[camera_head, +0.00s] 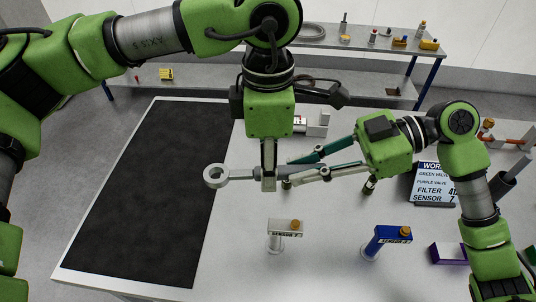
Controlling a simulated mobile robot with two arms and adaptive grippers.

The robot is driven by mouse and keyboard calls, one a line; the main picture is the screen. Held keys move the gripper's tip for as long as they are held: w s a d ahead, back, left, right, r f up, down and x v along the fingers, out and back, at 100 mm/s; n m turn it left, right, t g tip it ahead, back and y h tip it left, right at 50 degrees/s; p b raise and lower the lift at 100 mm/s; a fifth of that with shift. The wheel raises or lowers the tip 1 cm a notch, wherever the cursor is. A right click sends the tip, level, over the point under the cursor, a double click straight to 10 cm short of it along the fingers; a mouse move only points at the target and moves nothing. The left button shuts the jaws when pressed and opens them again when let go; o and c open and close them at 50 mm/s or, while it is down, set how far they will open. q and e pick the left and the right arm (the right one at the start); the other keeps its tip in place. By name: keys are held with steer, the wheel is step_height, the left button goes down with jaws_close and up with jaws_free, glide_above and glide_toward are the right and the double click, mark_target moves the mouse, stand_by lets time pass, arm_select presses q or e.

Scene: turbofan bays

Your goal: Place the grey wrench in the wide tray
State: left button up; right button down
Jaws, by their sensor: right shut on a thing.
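The grey wrench (216,176) is held level above the white table, its ring end pointing left over the right edge of the black mat. My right gripper (291,170) reaches in from the right and is shut on the wrench's other end. My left gripper (268,180) points down in front of the wrench's handle and hides part of it. Its fingers are seen nearly edge-on, so their opening is unclear, as is whether they touch the wrench. I cannot pick out a wide tray for certain in this view.
The black mat (140,200) covers the table's left part. A white sensor (284,228), a blue sensor (388,238) and a purple holder (448,254) stand at the front right. A dark sign (432,184) is behind them. A shelf (375,40) with small parts stands at the back.

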arm_select(q)
jaws_close()
arm_select(e)
steer(key=c, duration=1.8)
jaws_free()
steer(key=shift+c, duration=0.2)
steer(key=shift+d, duration=0.1)
